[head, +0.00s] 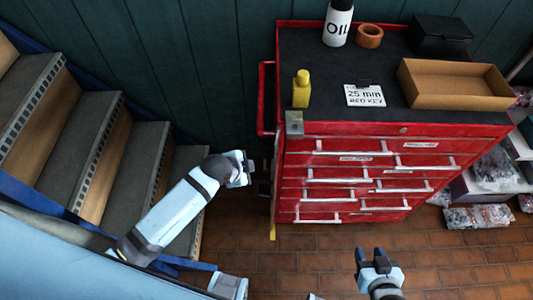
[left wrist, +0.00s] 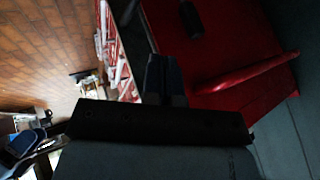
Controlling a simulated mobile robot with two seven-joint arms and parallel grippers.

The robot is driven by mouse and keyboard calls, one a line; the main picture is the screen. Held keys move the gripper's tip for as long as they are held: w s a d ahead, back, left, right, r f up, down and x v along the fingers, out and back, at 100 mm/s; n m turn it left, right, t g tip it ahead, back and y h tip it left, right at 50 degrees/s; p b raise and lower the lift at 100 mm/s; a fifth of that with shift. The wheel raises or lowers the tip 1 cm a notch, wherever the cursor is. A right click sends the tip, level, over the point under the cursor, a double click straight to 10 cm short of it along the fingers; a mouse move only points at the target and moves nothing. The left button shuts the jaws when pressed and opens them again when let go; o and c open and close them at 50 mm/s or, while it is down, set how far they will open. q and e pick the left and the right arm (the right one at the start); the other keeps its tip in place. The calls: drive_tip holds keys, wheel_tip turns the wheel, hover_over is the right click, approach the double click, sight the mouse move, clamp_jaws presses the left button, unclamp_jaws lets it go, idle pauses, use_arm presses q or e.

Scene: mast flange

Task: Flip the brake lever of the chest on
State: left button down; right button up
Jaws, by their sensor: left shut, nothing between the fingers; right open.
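The chest (head: 345,180) is a red drawer cabinet with a dark top and several drawers with pale handles. A narrow yellow piece (head: 272,229) stands at its lower left front corner; I cannot tell if it is the brake lever. My left gripper (head: 245,168) is beside the chest's left side, below the red side handle (head: 266,100). In the left wrist view its dark blue fingers (left wrist: 164,75) are together and empty, pointing along the red side panel. Whether they touch it is unclear. My right gripper (head: 371,256) is open and empty over the floor before the chest.
Stairs (head: 85,150) rise at left. A shelf with bagged items (head: 494,168) is at right. Brick floor (head: 320,245) is clear.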

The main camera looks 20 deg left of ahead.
use_arm(q)
drive_tip(key=shift+s, duration=0.1)
approach(266, 158)
drive_tip(key=s+f+x, duration=0.1)
drive_tip(key=x, duration=0.4)
drive_tip(key=shift+w+r, duration=0.4)
drive_tip(key=shift+w, duration=0.15)
